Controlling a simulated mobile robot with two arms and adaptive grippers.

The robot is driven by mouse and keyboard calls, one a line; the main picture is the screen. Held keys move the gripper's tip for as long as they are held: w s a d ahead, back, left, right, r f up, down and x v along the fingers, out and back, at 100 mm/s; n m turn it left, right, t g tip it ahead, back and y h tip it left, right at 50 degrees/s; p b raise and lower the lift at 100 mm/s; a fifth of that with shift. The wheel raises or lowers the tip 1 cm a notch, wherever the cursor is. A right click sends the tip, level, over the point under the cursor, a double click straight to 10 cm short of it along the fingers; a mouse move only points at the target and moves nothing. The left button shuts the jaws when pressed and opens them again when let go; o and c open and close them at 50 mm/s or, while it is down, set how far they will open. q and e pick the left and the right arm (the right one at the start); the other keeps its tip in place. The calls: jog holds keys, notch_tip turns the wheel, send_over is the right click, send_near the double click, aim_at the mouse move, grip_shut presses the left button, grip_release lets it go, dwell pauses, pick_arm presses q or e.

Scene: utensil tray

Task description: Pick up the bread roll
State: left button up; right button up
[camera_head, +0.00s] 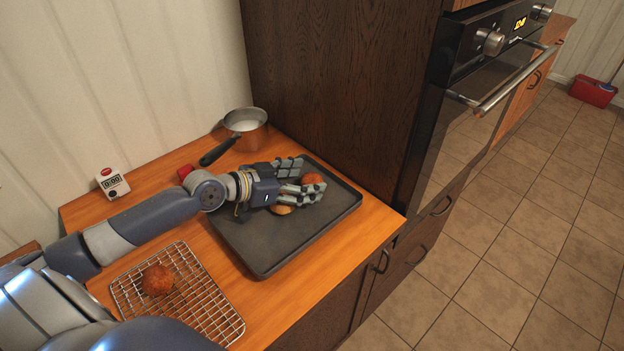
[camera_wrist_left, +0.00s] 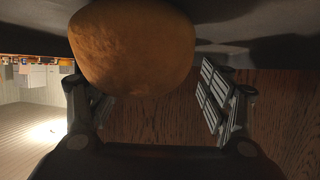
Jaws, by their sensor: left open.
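Two round bread-like pieces lie on the dark baking tray (camera_head: 262,252) in the head view. One is a reddish-brown roll (camera_head: 313,180) at the fingertips of my left gripper (camera_head: 309,175). The other is a smaller tan piece (camera_head: 281,210), partly hidden under the fingers. My left gripper is open, low over the tray. In the left wrist view, a large golden-brown roll (camera_wrist_left: 132,45) shows close up, around the opening between the spread fingers (camera_wrist_left: 160,105). I cannot tell which of the two pieces it is. My right gripper is not seen.
A brown round roll (camera_head: 157,280) sits on a wire rack (camera_head: 205,312) at the front. A saucepan (camera_head: 246,128), a white timer (camera_head: 112,183) and a small red object (camera_head: 185,172) stand behind my arm. A dark wood cabinet (camera_head: 330,80) rises just behind the tray.

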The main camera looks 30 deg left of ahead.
aim_at(307, 181)
pick_arm(q)
jog(key=shift+w+d+f, duration=0.2)
jog(key=shift+w+d, duration=0.1)
jog(key=shift+w, duration=0.15)
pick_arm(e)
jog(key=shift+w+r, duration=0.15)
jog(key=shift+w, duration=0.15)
pick_arm(q)
jog(key=c, duration=0.8)
jog(key=shift+c, duration=0.2)
jog(key=shift+r, duration=0.1)
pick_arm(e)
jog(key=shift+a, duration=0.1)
pick_arm(q)
jog(key=shift+r, duration=0.55)
jog(key=shift+s+d+r+b, duration=0.1)
jog(key=shift+s+r+b, duration=0.1)
jog(key=shift+r, duration=0.35)
jog(key=shift+s+d+r+b, duration=0.1)
jog(key=shift+r+b, duration=0.1)
jog(key=shift+r, duration=0.35)
jog(key=s+d+r+b, duration=0.1)
jog(key=s+d, duration=0.7)
jog(key=s, duration=0.4)
jog(key=shift+s+d+r, duration=0.25)
jog(key=shift+s+d, duration=0.05)
jog(key=shift+d, duration=0.1)
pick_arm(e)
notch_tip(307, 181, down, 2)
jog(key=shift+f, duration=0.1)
